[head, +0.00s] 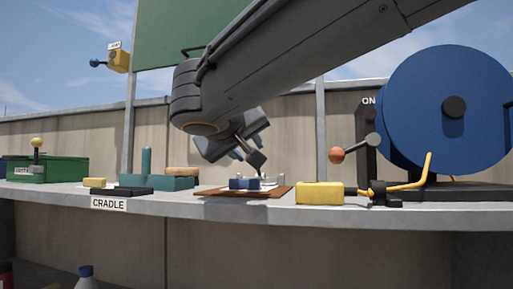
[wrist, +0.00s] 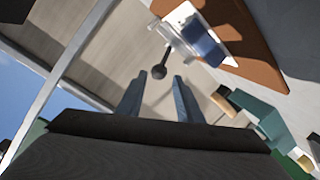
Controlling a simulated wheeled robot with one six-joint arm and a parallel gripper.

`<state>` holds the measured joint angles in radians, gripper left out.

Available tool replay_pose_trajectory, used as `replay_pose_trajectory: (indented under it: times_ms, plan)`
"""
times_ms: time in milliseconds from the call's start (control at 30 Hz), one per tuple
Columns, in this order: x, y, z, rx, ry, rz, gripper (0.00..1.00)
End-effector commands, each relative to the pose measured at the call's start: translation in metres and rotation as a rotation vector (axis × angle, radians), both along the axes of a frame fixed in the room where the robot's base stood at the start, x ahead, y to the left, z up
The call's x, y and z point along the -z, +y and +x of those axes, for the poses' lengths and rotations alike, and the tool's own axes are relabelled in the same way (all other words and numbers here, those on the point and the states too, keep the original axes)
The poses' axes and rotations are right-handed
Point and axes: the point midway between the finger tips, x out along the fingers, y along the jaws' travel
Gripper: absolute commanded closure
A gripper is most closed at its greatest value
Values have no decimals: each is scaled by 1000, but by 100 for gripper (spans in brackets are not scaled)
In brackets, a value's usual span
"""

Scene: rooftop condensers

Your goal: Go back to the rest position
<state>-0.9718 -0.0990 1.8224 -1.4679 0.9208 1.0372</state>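My gripper (wrist: 158,92) shows two blue-grey fingers in the wrist view, spread apart with nothing between the tips. A dark ball-ended lever (wrist: 161,71) stands beyond the tips, and I cannot tell how far off it is. In the head view my gripper (head: 228,152) hangs tilted below the arm, over the brown board (head: 215,193). The board carries a small clamp-like fixture with a blue block (head: 243,184). The block also shows in the wrist view (wrist: 206,44). The arm hides part of the background.
A yellow block (head: 320,193), an orange-knobbed lever (head: 337,155) and a large blue reel (head: 440,105) stand at right. Teal holders (head: 170,183), a black tray marked CRADLE (head: 122,191) and a green box (head: 65,169) stand left. A wall (head: 80,140) rises behind the shelf.

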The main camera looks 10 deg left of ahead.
Motion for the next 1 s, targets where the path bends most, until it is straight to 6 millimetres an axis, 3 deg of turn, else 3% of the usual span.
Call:
replay_pose_trajectory:
  times_ms: [133, 667, 767, 1000]
  plan:
    - [-2, 0, -10, -2, -1, 0, 67]
    - [-3, 0, -11, -1, -1, 0, 67]
    - [-13, 0, -13, -1, -1, 0, 67]
    - [-56, 0, -25, -1, -1, 0, 67]
